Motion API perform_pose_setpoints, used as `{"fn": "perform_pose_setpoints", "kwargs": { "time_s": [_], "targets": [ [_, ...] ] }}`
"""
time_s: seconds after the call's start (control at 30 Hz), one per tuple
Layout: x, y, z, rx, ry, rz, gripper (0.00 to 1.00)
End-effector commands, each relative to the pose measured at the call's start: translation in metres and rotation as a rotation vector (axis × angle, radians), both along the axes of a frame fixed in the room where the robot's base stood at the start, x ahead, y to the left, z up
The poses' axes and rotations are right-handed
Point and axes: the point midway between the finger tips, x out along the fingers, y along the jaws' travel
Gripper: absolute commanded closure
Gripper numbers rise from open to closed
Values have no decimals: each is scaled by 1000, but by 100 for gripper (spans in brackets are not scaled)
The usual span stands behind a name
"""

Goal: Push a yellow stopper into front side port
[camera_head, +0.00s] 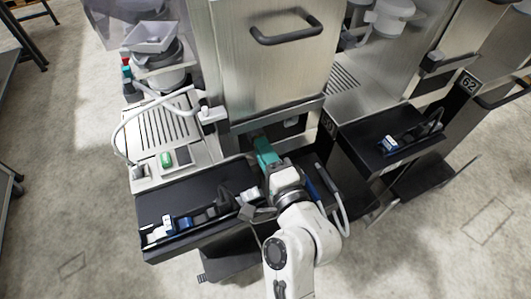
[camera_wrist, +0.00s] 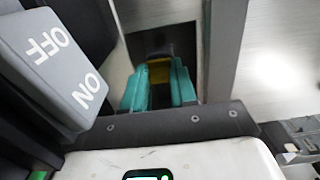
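My gripper (camera_head: 262,145) has teal fingers and reaches into the dark recess (camera_head: 292,128) under the steel front panel of the middle machine. In the wrist view, the two teal fingers of my gripper (camera_wrist: 159,78) flank a yellow stopper (camera_wrist: 159,71), which fills the gap at their far ends and appears held between them. The stopper does not show in the head view. The front side port cannot be made out; the area beyond the stopper is dark. Whether the stopper touches anything there cannot be told.
A black tray (camera_head: 190,185) with small bottles runs along the front, left of my arm. A steel panel with a dark handle (camera_head: 286,30) hangs above the recess. In the wrist view, a grey ON/OFF block (camera_wrist: 62,62) is close at left.

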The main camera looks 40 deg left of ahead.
Motion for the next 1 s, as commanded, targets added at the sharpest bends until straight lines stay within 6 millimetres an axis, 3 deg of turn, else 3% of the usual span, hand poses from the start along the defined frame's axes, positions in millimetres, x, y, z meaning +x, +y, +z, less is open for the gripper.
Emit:
{"fn": "perform_pose_setpoints", "kwargs": {
  "time_s": [0.27, 0.57, 0.77, 1.0],
  "targets": [
    [0, 0, 0, 0, 0, 0, 47],
    [-1, -3, -1, 0, 0, 0, 47],
    [-12, -29, -3, -1, 2, -1, 47],
    [-29, -72, -2, -1, 1, -2, 47]
  ]
}}
